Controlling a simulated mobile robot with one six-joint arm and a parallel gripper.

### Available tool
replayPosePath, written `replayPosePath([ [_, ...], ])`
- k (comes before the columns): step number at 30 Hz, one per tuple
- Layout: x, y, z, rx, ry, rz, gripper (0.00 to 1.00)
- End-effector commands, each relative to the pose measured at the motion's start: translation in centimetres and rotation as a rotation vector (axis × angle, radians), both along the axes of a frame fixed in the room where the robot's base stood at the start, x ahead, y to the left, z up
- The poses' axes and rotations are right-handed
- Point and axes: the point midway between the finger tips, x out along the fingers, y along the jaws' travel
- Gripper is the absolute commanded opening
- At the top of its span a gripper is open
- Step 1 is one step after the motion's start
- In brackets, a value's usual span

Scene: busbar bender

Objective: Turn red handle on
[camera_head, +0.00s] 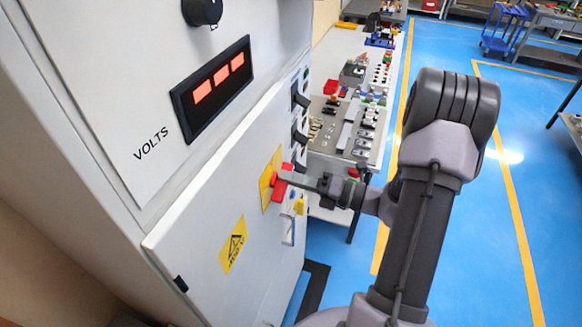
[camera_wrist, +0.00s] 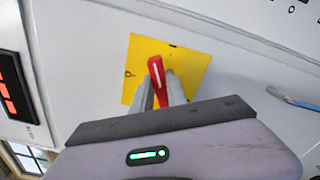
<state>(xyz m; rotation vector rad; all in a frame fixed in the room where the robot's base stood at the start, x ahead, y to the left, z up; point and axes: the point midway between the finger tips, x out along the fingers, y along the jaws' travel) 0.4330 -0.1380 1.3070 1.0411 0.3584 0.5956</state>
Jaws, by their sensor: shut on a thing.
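The red handle (camera_wrist: 157,80) sits on a yellow square plate (camera_wrist: 190,66) on the front of a light grey cabinet. In the wrist view the handle's red bar, with a pale line along it, stands nearly upright in the picture, tilted slightly. My gripper (camera_wrist: 163,88) has a finger on each side of the handle and is shut on it. In the head view the red handle (camera_head: 277,186) shows at the end of my gripper (camera_head: 288,178), against the yellow plate (camera_head: 268,174). The fingers partly hide the handle's lower part.
The cabinet (camera_head: 180,235) carries a lit VOLTS display (camera_head: 213,86), a black knob (camera_head: 202,10) and a yellow warning label (camera_head: 232,245). Black door latches (camera_head: 300,97) line its right edge. A bench (camera_head: 350,135) with parts stands behind. Blue floor (camera_head: 470,200) is open at right.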

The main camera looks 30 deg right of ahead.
Motion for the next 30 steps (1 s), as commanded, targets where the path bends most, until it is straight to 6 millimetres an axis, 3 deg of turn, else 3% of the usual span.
replayPosePath([
  [15, 0.1, -0.1, -0.4, 0.303, 0.237, 0.001, 0.00],
  [30, 0.1, -0.1, -0.7, 0.397, 0.309, 0.000, 0.00],
])
